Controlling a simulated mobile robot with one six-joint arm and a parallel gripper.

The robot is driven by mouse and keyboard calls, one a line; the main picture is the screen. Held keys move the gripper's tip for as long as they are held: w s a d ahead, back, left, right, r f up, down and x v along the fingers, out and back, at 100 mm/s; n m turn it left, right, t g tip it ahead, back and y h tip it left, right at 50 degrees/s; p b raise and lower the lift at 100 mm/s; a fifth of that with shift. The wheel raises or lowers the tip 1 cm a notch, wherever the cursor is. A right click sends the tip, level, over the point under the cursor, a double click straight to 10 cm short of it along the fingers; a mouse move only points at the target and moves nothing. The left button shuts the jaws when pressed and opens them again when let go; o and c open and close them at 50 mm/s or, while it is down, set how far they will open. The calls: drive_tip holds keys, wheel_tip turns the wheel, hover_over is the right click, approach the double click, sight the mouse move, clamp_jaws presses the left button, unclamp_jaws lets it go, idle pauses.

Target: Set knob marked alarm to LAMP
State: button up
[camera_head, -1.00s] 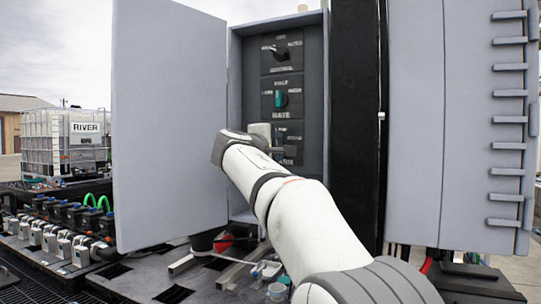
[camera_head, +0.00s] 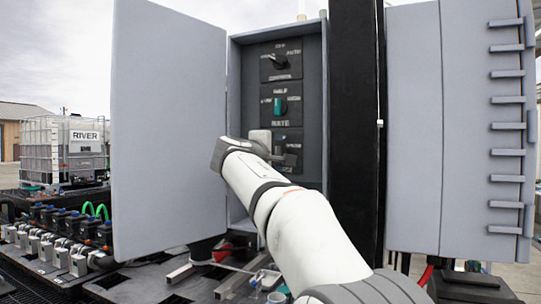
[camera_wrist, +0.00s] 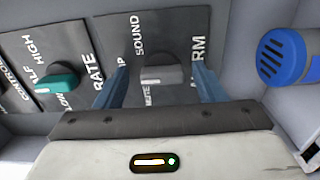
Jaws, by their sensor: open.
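The alarm knob (camera_wrist: 162,77) is a grey bar handle on a dark plate in the wrist view, with ALARM lettered to its right. SOUND is above it and MUTE at its lower left. A label ending in P is at its left, partly hidden by a finger. The handle lies roughly level in the picture; which label it points to is unclear. My gripper (camera_wrist: 160,70) is open, one blue finger on either side of the knob, with gaps visible. In the head view the alarm plate (camera_head: 293,147) is lowest in the cabinet, its knob hidden by my gripper.
The teal RATE knob (camera_head: 280,106) is just above the alarm plate, and a black-handled selector (camera_head: 273,61) is above that. The open cabinet door (camera_head: 170,130) stands at left. In the wrist view a blue slotted round fixture (camera_wrist: 283,57) is at right, near the cabinet wall.

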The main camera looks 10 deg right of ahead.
drive_tip(key=shift+f, duration=0.1)
drive_tip(key=b+v, duration=0.1)
drive_tip(key=v, duration=0.6)
drive_tip(key=shift+s+a, duration=0.25)
